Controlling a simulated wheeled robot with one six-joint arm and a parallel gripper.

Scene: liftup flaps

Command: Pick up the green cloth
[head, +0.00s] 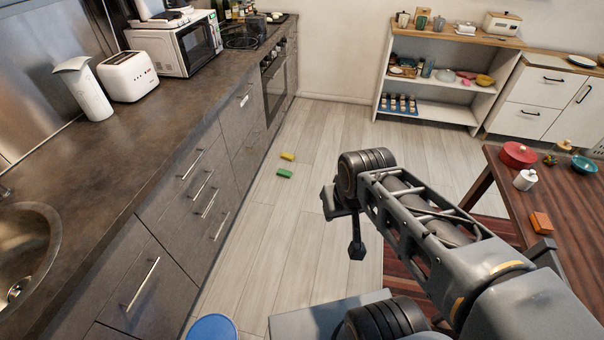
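A small green item (284,173), which looks like the green cloth, lies flat on the pale wood floor near the base of the left cabinets. It is too small to tell its fabric or folds. My gripper (357,250) hangs at the end of my arm, in the middle of the view, to the right of and nearer than the green item. It is well apart from it. Its fingers are seen side-on and partly hidden by the wrist, so their opening does not show.
A dark counter (120,170) with drawers runs along the left. A wooden table (560,205) with a red pot (518,155) stands at the right. A white shelf (440,85) is at the back. A blue round top (212,328) is at the bottom.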

